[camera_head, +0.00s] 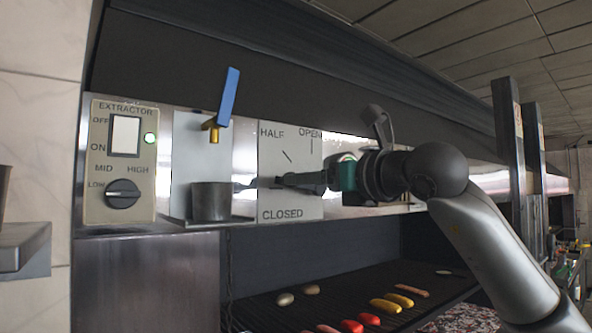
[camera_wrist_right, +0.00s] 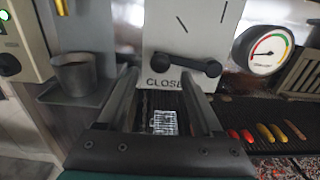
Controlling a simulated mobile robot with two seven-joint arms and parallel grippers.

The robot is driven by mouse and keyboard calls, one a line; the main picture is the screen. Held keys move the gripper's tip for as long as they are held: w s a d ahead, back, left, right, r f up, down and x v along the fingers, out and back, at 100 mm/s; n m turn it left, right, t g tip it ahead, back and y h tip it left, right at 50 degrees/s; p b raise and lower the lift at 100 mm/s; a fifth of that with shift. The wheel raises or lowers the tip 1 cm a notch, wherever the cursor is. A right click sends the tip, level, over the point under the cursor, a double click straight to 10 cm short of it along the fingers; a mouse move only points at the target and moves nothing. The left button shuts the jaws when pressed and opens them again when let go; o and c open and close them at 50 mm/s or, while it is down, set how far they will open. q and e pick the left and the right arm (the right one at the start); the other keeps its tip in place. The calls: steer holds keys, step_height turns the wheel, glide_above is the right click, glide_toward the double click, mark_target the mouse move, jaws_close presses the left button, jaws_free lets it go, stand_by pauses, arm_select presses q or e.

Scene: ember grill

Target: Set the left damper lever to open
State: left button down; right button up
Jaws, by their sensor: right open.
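The left damper plate (camera_head: 270,145) is pale, with HALF, OPEN and CLOSED printed on it. In the right wrist view, its black damper lever (camera_wrist_right: 190,63) lies nearly level, its rounded knob to the left of the pivot, just above the CLOSED label. The lever is away from the OPEN and HALF ticks. My right gripper (camera_head: 290,180) is in front of this plate in the head view and hides much of the lever. In the right wrist view, its fingers (camera_wrist_right: 161,75) are apart, with the knob beyond and between their tips. Contact cannot be told. My left gripper is not in view.
An extractor panel (camera_head: 100,185), a blue-handled tap (camera_head: 229,97) and a metal cup (camera_head: 210,202) are left of the plate. A gauge (camera_wrist_right: 266,48) is to its right. Below is a dark grill (camera_head: 345,297) with sausages and other food. A hood (camera_head: 280,75) overhangs.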

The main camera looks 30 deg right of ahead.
steer(key=shift+w+a+p, duration=0.15)
steer(key=shift+w+p, duration=0.5)
steer(key=shift+w, duration=1.7)
jaws_close()
